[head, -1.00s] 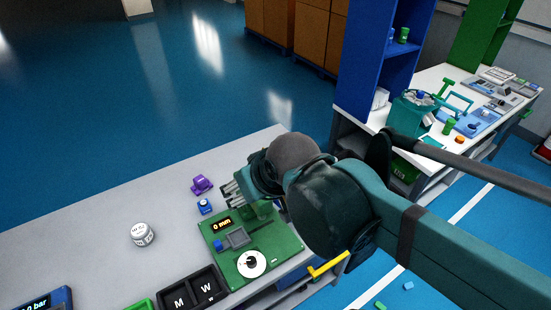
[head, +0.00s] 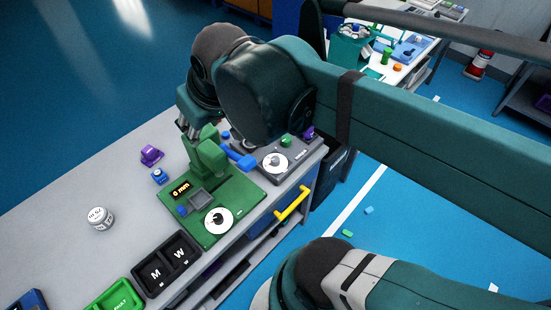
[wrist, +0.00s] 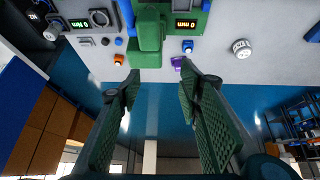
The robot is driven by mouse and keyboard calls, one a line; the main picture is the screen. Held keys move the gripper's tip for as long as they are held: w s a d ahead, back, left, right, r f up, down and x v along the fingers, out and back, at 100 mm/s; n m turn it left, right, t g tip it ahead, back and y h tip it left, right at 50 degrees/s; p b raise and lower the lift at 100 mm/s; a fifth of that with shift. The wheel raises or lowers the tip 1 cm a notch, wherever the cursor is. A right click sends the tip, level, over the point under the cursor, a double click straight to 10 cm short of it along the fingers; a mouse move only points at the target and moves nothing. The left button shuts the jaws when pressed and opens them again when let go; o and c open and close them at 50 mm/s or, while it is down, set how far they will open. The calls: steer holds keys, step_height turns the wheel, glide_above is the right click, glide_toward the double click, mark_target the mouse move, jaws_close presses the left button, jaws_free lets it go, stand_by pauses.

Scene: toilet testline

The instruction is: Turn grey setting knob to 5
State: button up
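I cannot tell for sure which part is the grey setting knob. My gripper (head: 188,128) hangs over the bench's far side, behind the green column. In the wrist view my gripper (wrist: 158,70) is open and empty.
The green device (head: 235,198) has a tall column (head: 207,153), a blue handle (head: 240,159) and a "0 mm" display. A purple part (head: 151,154), blue button box (head: 159,176) and white canister (head: 100,218) stand left.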

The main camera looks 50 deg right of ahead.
steer(key=d+m+g, duration=0.1)
steer(key=d+g, duration=0.2)
steer(key=d, duration=0.8)
steer(key=m+g+b, duration=0.2)
steer(key=g, duration=0.1)
glide_above(275, 159)
step_height(275, 159, down, 25)
steer(key=shift+a+r, duration=0.1)
steer(key=shift+f, duration=0.75)
steer(key=shift+f, duration=0.15)
steer(key=shift+s+f+b, duration=0.1)
steer(key=shift+f+b, duration=0.6)
steer(key=shift+f, duration=3.05)
steer(key=c, duration=0.9)
